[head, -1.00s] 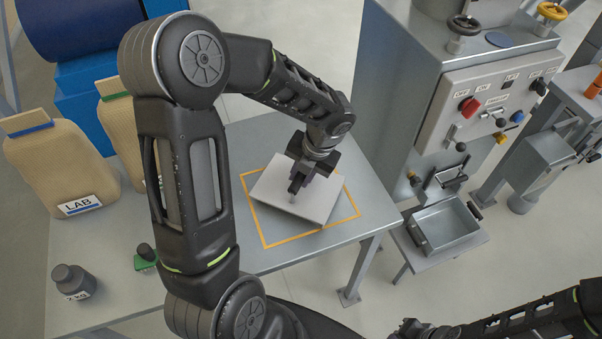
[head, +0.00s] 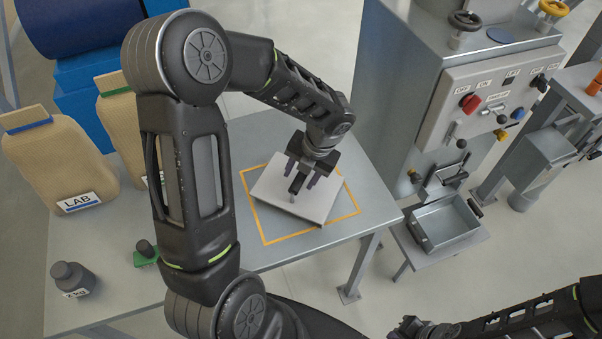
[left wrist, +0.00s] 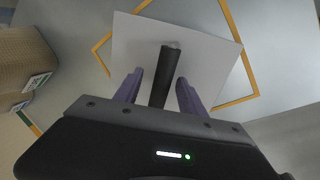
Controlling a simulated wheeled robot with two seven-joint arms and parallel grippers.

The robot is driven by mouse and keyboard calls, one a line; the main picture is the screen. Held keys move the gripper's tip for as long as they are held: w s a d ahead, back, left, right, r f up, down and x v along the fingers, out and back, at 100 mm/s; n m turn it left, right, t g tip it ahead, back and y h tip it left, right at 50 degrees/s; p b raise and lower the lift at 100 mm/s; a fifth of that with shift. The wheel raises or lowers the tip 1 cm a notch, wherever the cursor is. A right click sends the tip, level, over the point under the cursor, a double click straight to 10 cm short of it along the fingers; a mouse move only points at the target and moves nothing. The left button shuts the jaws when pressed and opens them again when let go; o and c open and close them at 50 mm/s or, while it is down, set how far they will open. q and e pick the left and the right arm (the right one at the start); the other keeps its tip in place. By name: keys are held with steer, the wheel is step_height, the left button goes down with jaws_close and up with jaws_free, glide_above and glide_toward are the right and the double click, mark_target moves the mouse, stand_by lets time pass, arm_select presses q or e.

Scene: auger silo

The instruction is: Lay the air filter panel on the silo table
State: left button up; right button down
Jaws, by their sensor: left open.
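The air filter panel (head: 325,200) is a pale, flat, square sheet. It lies on the grey silo table (head: 270,140), inside the orange outline (head: 264,228) and turned at an angle to it. One corner reaches close to or over the front line. My left gripper (head: 302,182) is above the panel, pointing down at it. In the left wrist view the panel (left wrist: 215,55) lies beyond the two purple fingers (left wrist: 160,92), which are apart. A dark bar-shaped handle (left wrist: 168,75) stands between them, and I cannot tell whether they touch it. Only part of my right arm shows, at lower right.
Two tan sacks (head: 60,160) stand at the left, one labelled LAB. A dark weight (head: 74,279) and a green-based item (head: 146,256) are on the table's near left. The control cabinet (head: 480,105) and a metal tray (head: 445,225) stand right of the table.

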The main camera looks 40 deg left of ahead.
arm_select(q)
steer(key=v, duration=0.7)
steer(key=shift+r, duration=0.4)
steer(key=shift+d, duration=0.1)
